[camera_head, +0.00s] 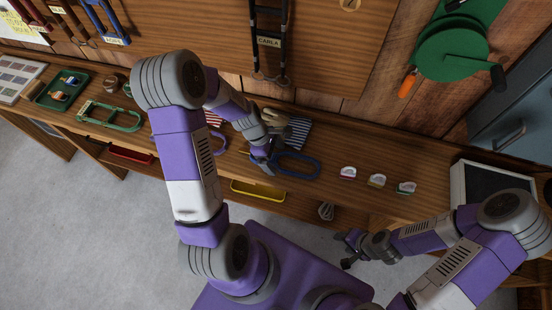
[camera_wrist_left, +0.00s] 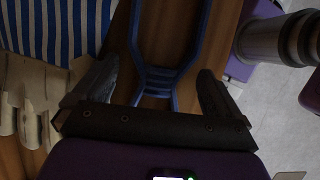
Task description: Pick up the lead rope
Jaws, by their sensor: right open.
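A blue loop-shaped item (camera_head: 297,165) lies on the wooden bench; I cannot tell whether it is the lead rope. My left gripper (camera_head: 262,160) is at its left end.
A blue-and-white striped cloth (camera_head: 297,131) and pale gloves (camera_head: 275,118) lie close behind my left gripper; the cloth also shows in the left wrist view (camera_wrist_left: 58,28). Several small labelled items (camera_head: 377,180) stand to the right. A yellow tray (camera_head: 258,190) sits on the lower shelf.

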